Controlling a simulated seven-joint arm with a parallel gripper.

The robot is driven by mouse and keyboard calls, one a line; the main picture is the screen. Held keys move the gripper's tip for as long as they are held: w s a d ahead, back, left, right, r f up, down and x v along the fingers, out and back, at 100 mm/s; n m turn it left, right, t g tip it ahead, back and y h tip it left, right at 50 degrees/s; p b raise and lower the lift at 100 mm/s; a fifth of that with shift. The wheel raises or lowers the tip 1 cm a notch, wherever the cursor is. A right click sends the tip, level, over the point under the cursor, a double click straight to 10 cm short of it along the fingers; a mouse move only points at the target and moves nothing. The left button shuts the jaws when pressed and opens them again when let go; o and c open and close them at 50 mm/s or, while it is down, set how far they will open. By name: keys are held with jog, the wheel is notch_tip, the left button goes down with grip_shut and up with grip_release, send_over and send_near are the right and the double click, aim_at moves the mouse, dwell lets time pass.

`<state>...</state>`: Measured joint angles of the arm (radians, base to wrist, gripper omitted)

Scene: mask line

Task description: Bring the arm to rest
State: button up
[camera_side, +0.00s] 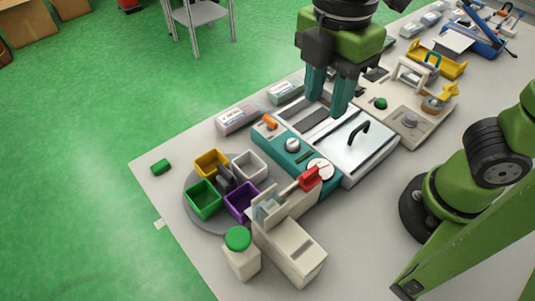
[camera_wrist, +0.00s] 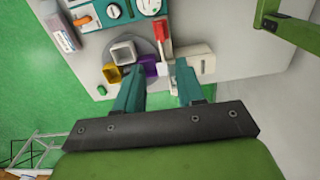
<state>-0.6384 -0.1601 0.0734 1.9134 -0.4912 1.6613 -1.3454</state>
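My gripper (camera_side: 328,93) hangs above the teal and white machine in the side view, its two teal fingers pointing down. In the wrist view, my gripper (camera_wrist: 160,92) has its fingers apart with nothing seen between them. The machine (camera_side: 268,148) has a silver lid (camera_side: 345,148) with a black handle, and the lid looks closed. I cannot tell the exact height of the fingertips above the machine.
Left of the machine, a round turntable (camera_side: 190,187) carries yellow, white, green and purple bins. A white device with a red lever (camera_side: 309,179) and a green-capped container (camera_side: 238,258) stand in front. A green block (camera_side: 160,167) lies near the table's left edge. Boxes (camera_side: 236,118) line the back.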

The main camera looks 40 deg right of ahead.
jog(key=w+d+f+m+t+y, duration=0.2)
jog(key=d+m+t, duration=0.5)
jog(key=d+m, duration=0.8)
jog(key=m, duration=0.7)
jog(key=shift+d, duration=0.4)
